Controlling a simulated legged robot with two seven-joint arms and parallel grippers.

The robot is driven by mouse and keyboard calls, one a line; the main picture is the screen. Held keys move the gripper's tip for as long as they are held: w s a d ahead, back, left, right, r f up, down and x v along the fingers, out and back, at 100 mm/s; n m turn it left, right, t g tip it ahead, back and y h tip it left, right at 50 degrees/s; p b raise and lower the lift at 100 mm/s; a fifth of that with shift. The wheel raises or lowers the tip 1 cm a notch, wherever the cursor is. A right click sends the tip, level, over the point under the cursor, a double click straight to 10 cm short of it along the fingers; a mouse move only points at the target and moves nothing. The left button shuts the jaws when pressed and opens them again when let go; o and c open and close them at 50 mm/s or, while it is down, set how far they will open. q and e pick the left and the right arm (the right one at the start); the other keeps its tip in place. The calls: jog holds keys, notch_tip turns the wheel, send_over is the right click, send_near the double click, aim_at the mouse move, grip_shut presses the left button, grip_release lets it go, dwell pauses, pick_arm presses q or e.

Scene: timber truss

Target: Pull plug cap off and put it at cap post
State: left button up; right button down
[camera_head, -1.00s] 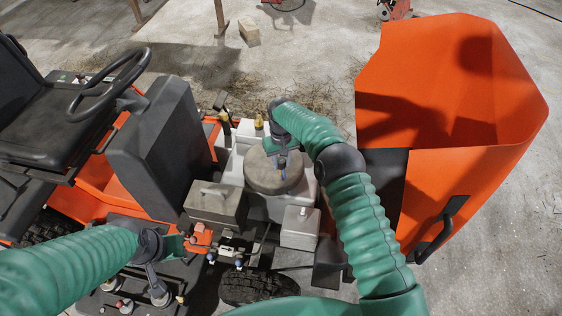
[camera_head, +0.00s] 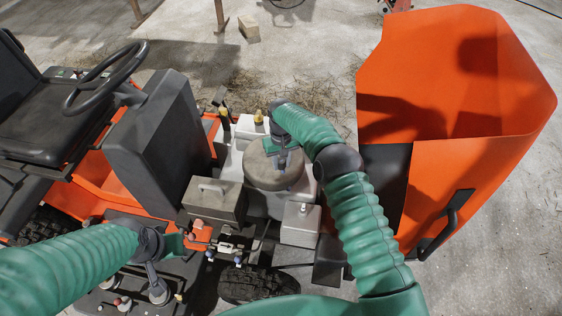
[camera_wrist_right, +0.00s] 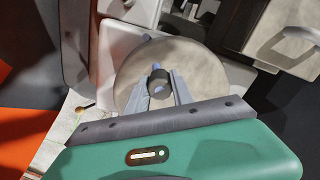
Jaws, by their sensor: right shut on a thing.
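My right gripper (camera_head: 282,162) points down over the round beige-grey lid (camera_head: 262,174) of the machine. In the right wrist view its two grey fingers (camera_wrist_right: 160,88) are shut on a small dark round cap with a blue centre (camera_wrist_right: 158,84), apparently the plug cap. The cap is in front of the lid; I cannot tell whether it touches anything below. My left gripper is at the end of the left arm near the orange block (camera_head: 201,232); its green body (camera_head: 174,245) shows, but its fingers are not clear. I cannot single out the cap post.
A grey box with a handle (camera_head: 214,202) and a pale box (camera_head: 301,223) stand close in front of the lid. A yellow-topped fitting (camera_head: 258,117) is behind it.

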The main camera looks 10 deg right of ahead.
jog(key=shift+f+b, duration=0.35)
jog(key=shift+f, duration=0.25)
jog(key=c, duration=1)
grip_release()
jog(key=shift+c, duration=0.2)
jog(key=shift+r, duration=0.1)
notch_tip(320, 180, up, 17)
jog(key=p, duration=0.1)
